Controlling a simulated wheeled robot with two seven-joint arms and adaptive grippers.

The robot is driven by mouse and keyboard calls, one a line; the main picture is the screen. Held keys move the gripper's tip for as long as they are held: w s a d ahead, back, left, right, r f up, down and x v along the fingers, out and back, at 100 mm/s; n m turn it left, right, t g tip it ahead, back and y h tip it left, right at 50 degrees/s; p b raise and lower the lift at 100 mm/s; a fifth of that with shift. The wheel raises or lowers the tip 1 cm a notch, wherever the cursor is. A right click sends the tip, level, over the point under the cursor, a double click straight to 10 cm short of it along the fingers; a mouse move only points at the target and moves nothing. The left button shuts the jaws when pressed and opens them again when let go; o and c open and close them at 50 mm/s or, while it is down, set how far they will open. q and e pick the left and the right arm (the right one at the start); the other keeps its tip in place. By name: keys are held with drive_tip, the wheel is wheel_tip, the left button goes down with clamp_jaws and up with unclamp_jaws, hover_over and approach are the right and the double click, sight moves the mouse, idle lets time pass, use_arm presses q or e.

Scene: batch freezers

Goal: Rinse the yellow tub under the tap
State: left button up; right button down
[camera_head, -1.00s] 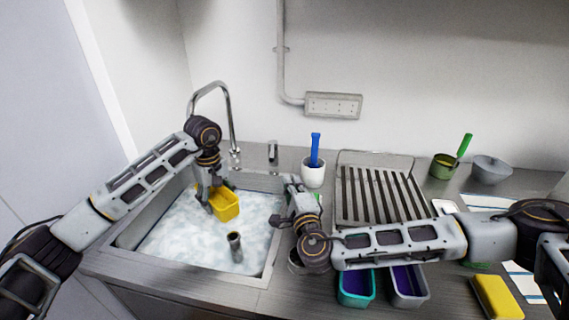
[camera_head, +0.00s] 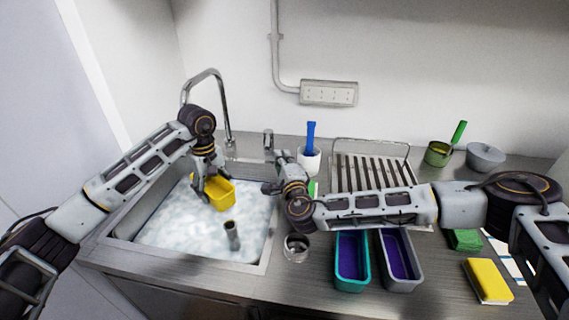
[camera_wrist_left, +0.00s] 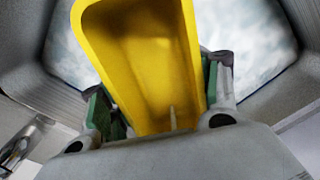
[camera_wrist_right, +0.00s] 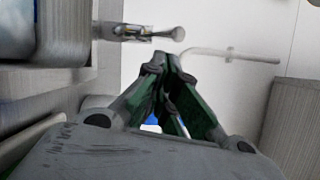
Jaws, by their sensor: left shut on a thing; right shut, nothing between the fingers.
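The yellow tub (camera_head: 220,194) is held over the left part of the foamy sink (camera_head: 262,262), below the curved tap (camera_head: 207,75). My left gripper (camera_head: 203,192) is shut on the tub's wall. In the left wrist view the tub (camera_wrist_left: 140,50) sits between the fingers (camera_wrist_left: 158,100), its open inside brownish yellow. I cannot make out water running from the spout. My right gripper (camera_head: 268,187) is shut and empty at the sink's right edge, in front of the tap lever (camera_head: 268,140). In the right wrist view its fingertips (camera_wrist_right: 165,62) meet, apart from the lever (camera_wrist_right: 150,32).
An upright tube (camera_head: 232,236) stands in the sink. Right of it are a small jar (camera_head: 296,248), a teal tub (camera_head: 352,284), a grey tub (camera_head: 402,284) and a yellow block (camera_head: 488,281). Behind stand a white cup (camera_head: 309,160) and a drying rack (camera_head: 372,146).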

drive_tip(key=shift+x, duration=1.65)
drive_tip(key=shift+a, duration=0.1)
drive_tip(key=shift+s+a, duration=0.2)
drive_tip(key=shift+a, duration=0.6)
drive_tip(key=shift+s+a, duration=0.25)
drive_tip(key=shift+a, duration=0.6)
drive_tip(key=shift+s+a, duration=0.1)
drive_tip(key=shift+s, duration=0.05)
drive_tip(key=s, duration=0.9)
drive_tip(key=shift+s+d+f, duration=0.25)
drive_tip(key=shift+d+f, duration=0.05)
drive_tip(key=shift+d, duration=0.15)
